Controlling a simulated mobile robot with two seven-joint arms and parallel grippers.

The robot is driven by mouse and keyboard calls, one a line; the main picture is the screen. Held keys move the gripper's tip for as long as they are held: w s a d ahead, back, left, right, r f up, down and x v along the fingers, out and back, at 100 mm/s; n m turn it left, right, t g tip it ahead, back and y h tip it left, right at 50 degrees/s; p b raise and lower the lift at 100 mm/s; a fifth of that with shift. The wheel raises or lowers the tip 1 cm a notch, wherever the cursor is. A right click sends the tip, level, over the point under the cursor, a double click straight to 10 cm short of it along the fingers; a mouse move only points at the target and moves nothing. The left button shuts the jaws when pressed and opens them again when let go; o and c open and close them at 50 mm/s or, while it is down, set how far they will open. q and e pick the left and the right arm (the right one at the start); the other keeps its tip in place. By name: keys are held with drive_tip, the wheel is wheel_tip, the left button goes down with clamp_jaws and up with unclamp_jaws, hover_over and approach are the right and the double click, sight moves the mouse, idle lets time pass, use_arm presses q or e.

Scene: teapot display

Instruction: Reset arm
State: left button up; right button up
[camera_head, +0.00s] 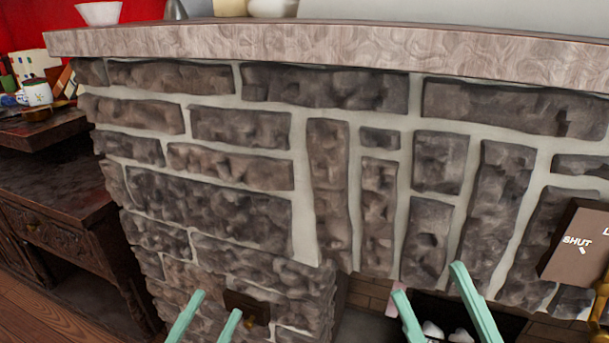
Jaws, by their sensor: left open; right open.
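My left gripper (214,304) shows at the bottom of the view, left of the middle. Its two pale green fingers are apart with nothing between them. My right gripper (429,278) shows at the bottom, right of the middle. Its two pale green fingers are spread wide and hold nothing. Both grippers are in front of the lower part of a stone fireplace (220,201). The rest of both arms is out of view.
A mantel shelf (330,42) crosses the top, with partly cut-off pots on it. A dark wooden cabinet (50,185) stands at the left, with a white teapot (37,92) on it. A brown plaque (578,243) hangs at the right. The firebox opening is at the bottom.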

use_arm(q)
drive_tip(key=s+r+m+h, duration=0.35)
drive_tip(key=s+r, duration=0.25)
drive_tip(key=r, duration=0.6)
drive_tip(key=w+a+f+n+g+y+p, duration=0.2)
drive_tip(key=w+f+n+g+y+p, duration=0.2)
drive_tip(key=w+f+n+y+p, duration=0.85)
use_arm(e)
drive_tip(key=w+d+f+m+g+h+p, duration=0.3)
drive_tip(key=w+f+m+g+h, duration=0.2)
drive_tip(key=w+f+m+h, duration=0.4)
use_arm(q)
drive_tip(key=s+a+f+g+p, duration=0.1)
drive_tip(key=s+f+g+p, duration=0.3)
drive_tip(key=s, duration=0.3)
drive_tip(key=s+a+f+m+g+p, duration=0.1)
drive_tip(key=s+f+g+p, duration=0.3)
drive_tip(key=s+p, duration=0.3)
drive_tip(key=shift+s+m+y, duration=0.3)
drive_tip(key=shift+s, duration=0.25)
use_arm(e)
drive_tip(key=s+d+f+m+g+h, duration=0.1)
drive_tip(key=s+f+g+h, duration=0.3)
drive_tip(key=s+f+g, duration=0.4)
drive_tip(key=s+f, duration=0.3)
drive_tip(key=shift+f+m, duration=0.25)
drive_tip(key=shift+m, duration=0.15)
use_arm(q)
drive_tip(key=shift+r, duration=0.1)
